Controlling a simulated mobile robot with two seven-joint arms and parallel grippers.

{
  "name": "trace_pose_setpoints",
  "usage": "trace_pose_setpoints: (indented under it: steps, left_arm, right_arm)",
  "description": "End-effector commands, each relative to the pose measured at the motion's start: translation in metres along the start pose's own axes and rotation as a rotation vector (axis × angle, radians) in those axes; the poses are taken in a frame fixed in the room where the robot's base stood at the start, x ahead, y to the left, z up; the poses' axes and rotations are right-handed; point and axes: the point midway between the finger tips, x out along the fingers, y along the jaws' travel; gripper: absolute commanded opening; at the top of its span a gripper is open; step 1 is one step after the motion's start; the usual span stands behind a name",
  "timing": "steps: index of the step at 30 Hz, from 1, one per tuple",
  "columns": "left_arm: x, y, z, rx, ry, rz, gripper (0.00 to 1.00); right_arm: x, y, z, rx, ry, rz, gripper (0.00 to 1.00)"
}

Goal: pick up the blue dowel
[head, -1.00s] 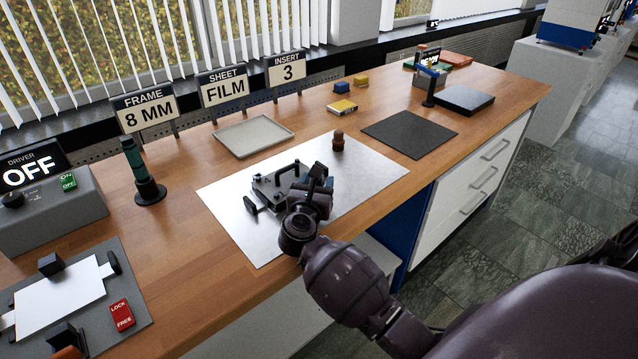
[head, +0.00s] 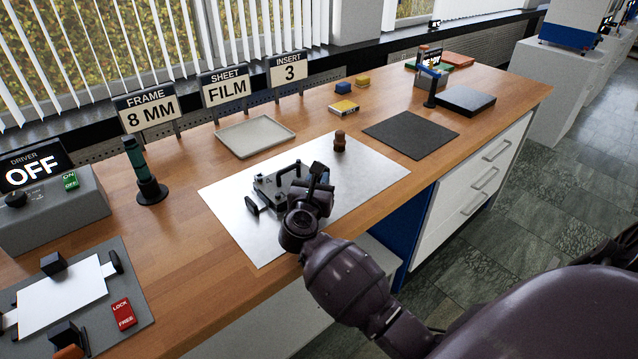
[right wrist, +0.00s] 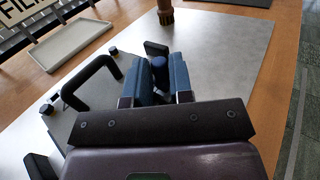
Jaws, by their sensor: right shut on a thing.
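The blue dowel (right wrist: 160,68) shows its dark rounded top between the two fingers of my right gripper (right wrist: 161,80) in the right wrist view. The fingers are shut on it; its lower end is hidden. In the head view my right gripper (head: 319,178) is over the right side of a dark fixture plate (head: 271,186), and the dowel is too small or hidden to make out. The plate has a black handle (right wrist: 90,78). Whether the dowel is still in the plate I cannot tell. My left gripper is not in view.
The fixture lies on a shiny metal sheet (head: 370,177). A brown knobbed piece (head: 340,141) stands behind the gripper. A grey tray (head: 255,137) and a black mat (head: 410,134) lie farther back. Signs (head: 222,88) stand along the rear edge.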

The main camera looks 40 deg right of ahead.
Motion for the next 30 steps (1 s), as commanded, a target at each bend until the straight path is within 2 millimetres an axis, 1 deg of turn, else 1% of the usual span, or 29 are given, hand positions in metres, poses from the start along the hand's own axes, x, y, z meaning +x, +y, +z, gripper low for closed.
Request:
trace_pose_setpoints:
  steps: [1,5,6,12,18,20,24,30]
  left_arm:
    - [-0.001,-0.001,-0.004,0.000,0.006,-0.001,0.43]
    - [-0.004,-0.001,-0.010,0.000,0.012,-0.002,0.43]
    - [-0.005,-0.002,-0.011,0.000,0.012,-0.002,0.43]
    - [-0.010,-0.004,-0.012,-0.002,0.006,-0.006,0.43]
    - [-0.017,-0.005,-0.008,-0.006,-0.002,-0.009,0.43]
    - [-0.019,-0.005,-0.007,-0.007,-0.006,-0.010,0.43]
    - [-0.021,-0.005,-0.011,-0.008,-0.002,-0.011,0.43]
    - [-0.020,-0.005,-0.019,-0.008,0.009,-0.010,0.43]
  right_arm:
    - [0.000,0.001,0.012,0.007,-0.003,0.000,0.00]
    - [0.000,0.001,0.040,0.010,-0.004,0.000,0.00]
    - [0.000,0.000,0.050,0.010,-0.004,-0.001,0.00]
    - [-0.001,0.001,0.104,0.012,-0.004,0.000,0.00]
    - [0.000,0.000,0.149,0.008,-0.004,0.000,0.00]
    - [0.000,0.000,0.159,0.007,-0.003,0.000,0.00]
    - [0.000,0.000,0.177,0.005,-0.003,0.000,0.00]
    - [0.000,0.000,0.189,0.002,-0.001,0.000,0.00]
